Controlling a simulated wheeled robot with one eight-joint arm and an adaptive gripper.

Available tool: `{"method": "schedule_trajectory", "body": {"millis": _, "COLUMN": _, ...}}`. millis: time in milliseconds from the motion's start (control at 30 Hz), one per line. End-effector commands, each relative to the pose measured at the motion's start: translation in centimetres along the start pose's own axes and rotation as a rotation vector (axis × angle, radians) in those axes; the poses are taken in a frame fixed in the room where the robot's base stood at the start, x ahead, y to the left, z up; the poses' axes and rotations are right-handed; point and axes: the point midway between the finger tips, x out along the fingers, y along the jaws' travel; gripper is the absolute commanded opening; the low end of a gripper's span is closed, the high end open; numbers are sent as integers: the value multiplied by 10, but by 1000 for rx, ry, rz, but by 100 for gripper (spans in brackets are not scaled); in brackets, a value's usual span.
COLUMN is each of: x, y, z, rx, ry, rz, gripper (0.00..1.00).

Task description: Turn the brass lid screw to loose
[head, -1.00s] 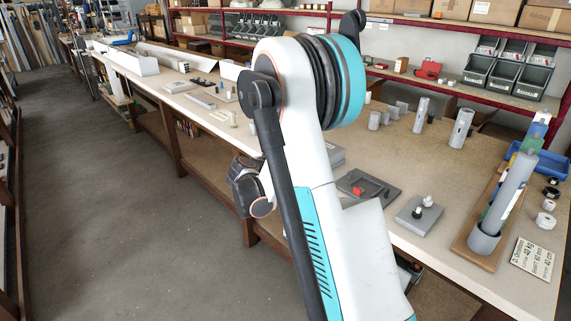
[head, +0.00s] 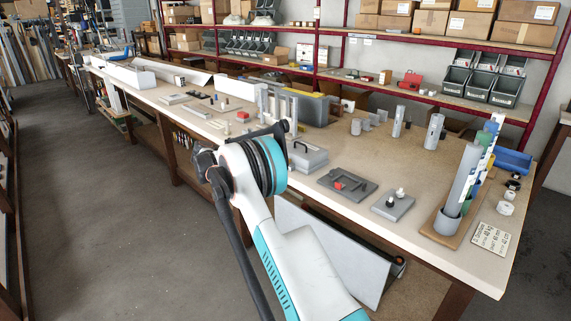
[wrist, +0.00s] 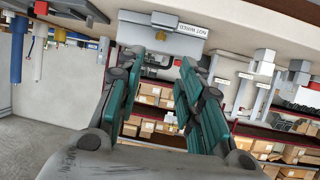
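A grey box (head: 307,157) with a dark handle stands on the bench (head: 420,190), just right of my arm's far end in the head view. In the wrist view, which looks upside down, a grey box with a white label (wrist: 165,25) hangs at the top, beyond the fingertips. In the head view my arm hides most of the gripper.
Right of the box lie a dark plate with a red part (head: 345,186) and a grey plate with two knobs (head: 394,203). Grey cylinders and a blue bin (head: 513,161) stand farther right. A grey crate (head: 315,108) and metal posts stand behind. Shelves line the wall.

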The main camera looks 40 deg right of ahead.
Motion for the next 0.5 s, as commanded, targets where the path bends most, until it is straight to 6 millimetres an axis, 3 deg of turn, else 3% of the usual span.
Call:
{"method": "schedule_trajectory", "body": {"millis": 167, "x": 20, "y": 0, "z": 2, "rx": 2, "ry": 0, "rz": 2, "gripper": 34}}
{"method": "schedule_trajectory", "body": {"millis": 500, "x": 87, "y": 1, "z": 3, "rx": 1, "ry": 1, "rz": 2, "gripper": 34}}
